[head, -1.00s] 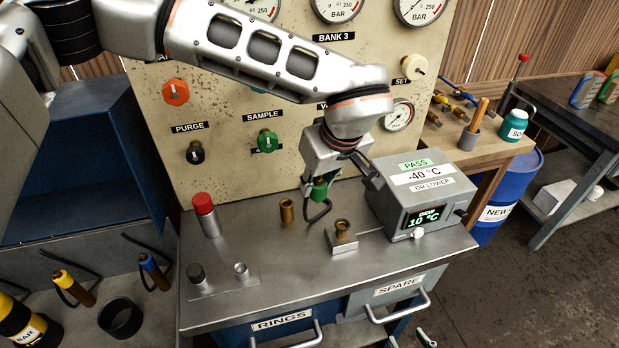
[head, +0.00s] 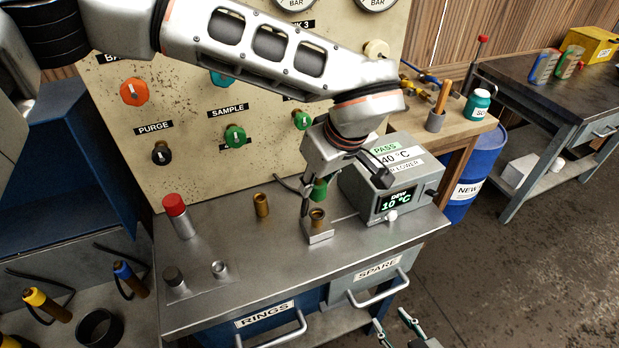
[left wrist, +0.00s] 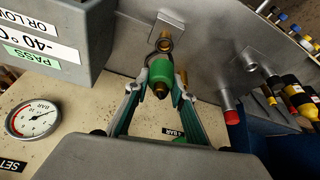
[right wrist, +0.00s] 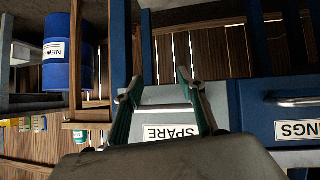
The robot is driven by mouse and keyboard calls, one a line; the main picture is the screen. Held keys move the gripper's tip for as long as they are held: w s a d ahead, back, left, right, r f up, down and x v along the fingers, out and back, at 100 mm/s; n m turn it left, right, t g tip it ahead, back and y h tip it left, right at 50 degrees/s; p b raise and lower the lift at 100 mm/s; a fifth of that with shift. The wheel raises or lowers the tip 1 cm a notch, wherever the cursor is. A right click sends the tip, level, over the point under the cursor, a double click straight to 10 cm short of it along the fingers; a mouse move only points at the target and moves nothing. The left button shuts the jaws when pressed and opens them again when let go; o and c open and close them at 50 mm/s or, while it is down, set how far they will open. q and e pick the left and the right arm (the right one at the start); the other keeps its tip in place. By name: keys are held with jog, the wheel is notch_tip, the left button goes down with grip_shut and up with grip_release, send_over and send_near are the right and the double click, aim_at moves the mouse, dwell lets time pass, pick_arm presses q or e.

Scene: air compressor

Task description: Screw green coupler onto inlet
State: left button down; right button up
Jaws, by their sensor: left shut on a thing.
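My left gripper (head: 318,180) is shut on the green coupler (head: 319,190), which has a black hose loop on it. The coupler also shows between the fingers in the left wrist view (left wrist: 161,72). The brass inlet (head: 317,214) stands upright on a small metal block (head: 318,236) on the bench. The coupler is just above the inlet, close to its top; I cannot tell whether they touch. In the left wrist view the inlet (left wrist: 165,42) lies just beyond the coupler. My right gripper (right wrist: 154,86) is open and empty, low in front of the SPARE drawer.
The dew meter (head: 385,180), reading 10 °C, stands close right of the coupler. A loose brass fitting (head: 261,205) and a red-capped cylinder (head: 177,215) stand to the left. The valve panel (head: 180,110) rises behind.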

aim_at(316, 201)
pick_arm(q)
jog(key=shift+f, duration=0.15)
dwell(0.8)
jog(key=shift+f+b, duration=0.5)
jog(key=shift+f, duration=0.2)
jog(key=shift+f+b, duration=1)
jog(key=shift+f, duration=0.85)
dwell(1.2)
